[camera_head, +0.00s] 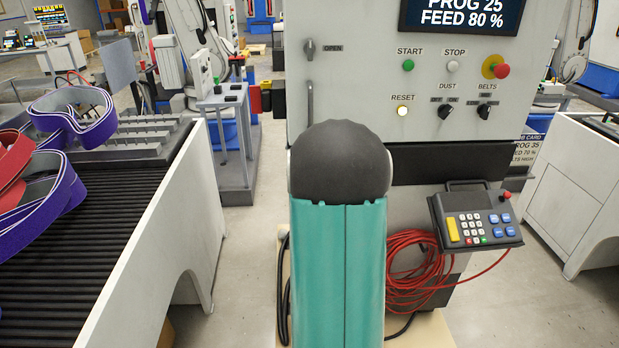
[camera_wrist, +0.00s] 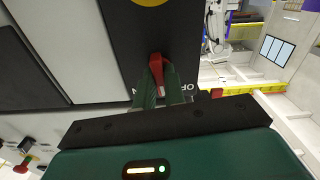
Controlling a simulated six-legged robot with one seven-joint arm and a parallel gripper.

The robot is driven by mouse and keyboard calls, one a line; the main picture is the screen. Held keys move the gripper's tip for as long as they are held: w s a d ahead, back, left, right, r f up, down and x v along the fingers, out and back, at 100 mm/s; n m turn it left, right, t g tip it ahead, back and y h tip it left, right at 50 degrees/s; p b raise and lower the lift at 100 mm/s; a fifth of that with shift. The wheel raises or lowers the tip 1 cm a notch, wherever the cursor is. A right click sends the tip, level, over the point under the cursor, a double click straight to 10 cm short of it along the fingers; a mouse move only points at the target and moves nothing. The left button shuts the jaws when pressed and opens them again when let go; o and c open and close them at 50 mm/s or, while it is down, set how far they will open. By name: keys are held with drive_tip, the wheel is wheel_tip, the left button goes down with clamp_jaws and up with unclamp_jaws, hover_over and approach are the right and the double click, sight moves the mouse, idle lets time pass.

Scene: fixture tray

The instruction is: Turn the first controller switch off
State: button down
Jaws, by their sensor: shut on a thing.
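In the wrist view, a red switch handle (camera_wrist: 156,66) stands out from a dark panel (camera_wrist: 135,45). My gripper (camera_wrist: 162,86) is shut on it, with one green finger on each side. White letters, partly hidden, show beside the handle; "OF" can be read. The handle points down toward my gripper, and its lower end is pale. Its exact setting cannot be told. In the head view, my teal arm hides the gripper and this handle.
A grey machine cabinet (camera_head: 360,75) with knobs, buttons and a screen (camera_head: 462,14) stands ahead. A keypad pendant (camera_head: 475,218) and a coiled red cable (camera_head: 415,270) are at right. A roller conveyor (camera_head: 95,215) with purple belts (camera_head: 75,120) is at left.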

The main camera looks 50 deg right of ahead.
drive_tip(key=shift+w+f+n, duration=0.1)
drive_tip(key=shift+n, duration=2.1)
drive_tip(key=shift+d, duration=0.1)
drive_tip(key=c, duration=1.5)
unclamp_jaws()
drive_tip(key=shift+s+d, duration=0.2)
drive_tip(key=shift+w+a, duration=0.15)
drive_tip(key=shift+a, duration=0.05)
drive_tip(key=shift+a, duration=0.1)
